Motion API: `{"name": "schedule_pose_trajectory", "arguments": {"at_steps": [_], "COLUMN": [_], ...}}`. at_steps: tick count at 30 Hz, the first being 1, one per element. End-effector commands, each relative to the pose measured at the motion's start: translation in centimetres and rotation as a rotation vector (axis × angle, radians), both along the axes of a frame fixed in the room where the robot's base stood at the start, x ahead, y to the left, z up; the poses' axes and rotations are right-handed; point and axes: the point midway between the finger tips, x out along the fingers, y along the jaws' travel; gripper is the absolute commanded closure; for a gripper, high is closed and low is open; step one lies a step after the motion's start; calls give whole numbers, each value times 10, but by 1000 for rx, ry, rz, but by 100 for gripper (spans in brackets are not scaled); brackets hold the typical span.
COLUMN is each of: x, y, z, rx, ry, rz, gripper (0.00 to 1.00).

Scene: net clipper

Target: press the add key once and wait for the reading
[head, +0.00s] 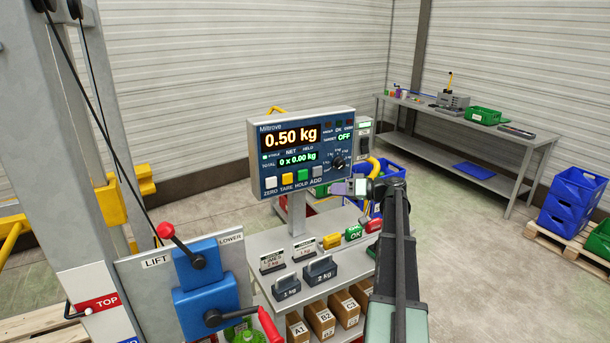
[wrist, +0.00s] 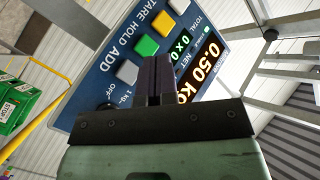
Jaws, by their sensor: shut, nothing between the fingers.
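The weighing indicator (head: 254,163) faces me on a post, reading 0.50 kg in orange and TOTAL 0 x 0.00 kg in green. Its grey ADD key (head: 317,171) is rightmost in the row, beside the green HOLD key (head: 302,175). My gripper (head: 335,188) is shut and empty, just below right of the ADD key. In the wrist view the ADD key (wrist: 127,71) shows left of my shut fingertips (wrist: 157,58), uncovered. The fingers hide part of the panel there. I cannot tell the exact gap to the panel.
A black rotary knob (head: 338,162) sits right of the ADD key. Weights (head: 320,268) and small coloured boxes (head: 353,233) stand on the shelf below. A lift control with levers (head: 205,275) is at front left. A bench (head: 440,140) stands far right.

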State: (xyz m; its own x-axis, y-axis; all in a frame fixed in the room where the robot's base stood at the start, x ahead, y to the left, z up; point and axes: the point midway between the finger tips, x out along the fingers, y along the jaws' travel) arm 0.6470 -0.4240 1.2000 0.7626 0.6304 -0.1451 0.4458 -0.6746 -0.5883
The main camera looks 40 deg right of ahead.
Motion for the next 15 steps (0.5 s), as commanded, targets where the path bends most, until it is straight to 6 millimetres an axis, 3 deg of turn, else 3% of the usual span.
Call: {"name": "schedule_pose_trajectory", "arguments": {"at_steps": [15], "x": [9], "y": [-2], "z": [0], "rx": [0], "ry": [3], "rz": [0], "gripper": [100]}}
